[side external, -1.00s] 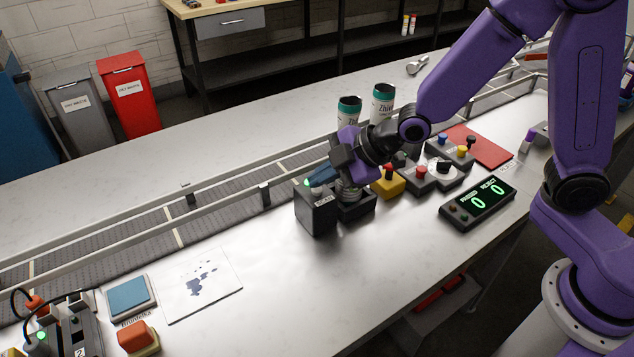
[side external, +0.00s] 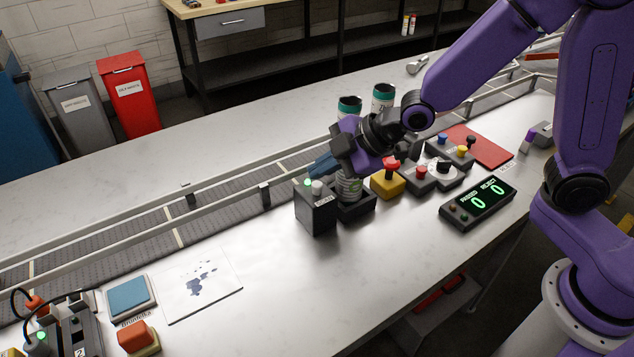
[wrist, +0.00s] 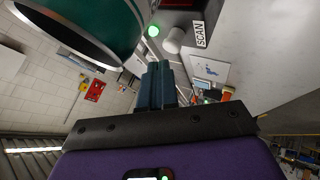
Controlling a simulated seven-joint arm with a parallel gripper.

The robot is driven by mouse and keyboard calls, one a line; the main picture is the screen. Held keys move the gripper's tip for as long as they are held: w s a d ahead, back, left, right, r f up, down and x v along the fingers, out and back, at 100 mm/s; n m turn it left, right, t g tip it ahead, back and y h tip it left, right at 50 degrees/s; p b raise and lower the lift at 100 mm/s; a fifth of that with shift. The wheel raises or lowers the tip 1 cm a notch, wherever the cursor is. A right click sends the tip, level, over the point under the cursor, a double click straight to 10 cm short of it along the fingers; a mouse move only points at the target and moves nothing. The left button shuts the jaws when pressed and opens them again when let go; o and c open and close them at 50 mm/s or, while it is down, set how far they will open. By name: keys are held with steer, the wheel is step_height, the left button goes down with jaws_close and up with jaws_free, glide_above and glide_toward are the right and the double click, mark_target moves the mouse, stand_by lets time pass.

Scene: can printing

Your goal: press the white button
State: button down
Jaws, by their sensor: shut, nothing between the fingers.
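The white button (side external: 317,187) is a short round knob on top of a dark box (side external: 317,214), beside a lit green light (side external: 308,182). In the wrist view the white button (wrist: 173,40) sits next to the SCAN label, just beyond my fingertips. My gripper (side external: 318,166) has its blue fingers shut with nothing between them. They are above and slightly behind the button, apart from it. The fingers also show in the wrist view (wrist: 160,66). A can (side external: 349,188) stands in a black holder right of the button, partly hidden by my gripper.
A yellow base with a red button (side external: 390,172) and several control boxes stand to the right, near a counter display (side external: 478,202) reading 0 and 0. A conveyor (side external: 140,240) runs behind the box. The table in front is clear.

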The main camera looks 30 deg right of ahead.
mark_target(322, 187)
steer(key=shift+r, duration=0.2)
steer(key=shift+r, duration=2.4)
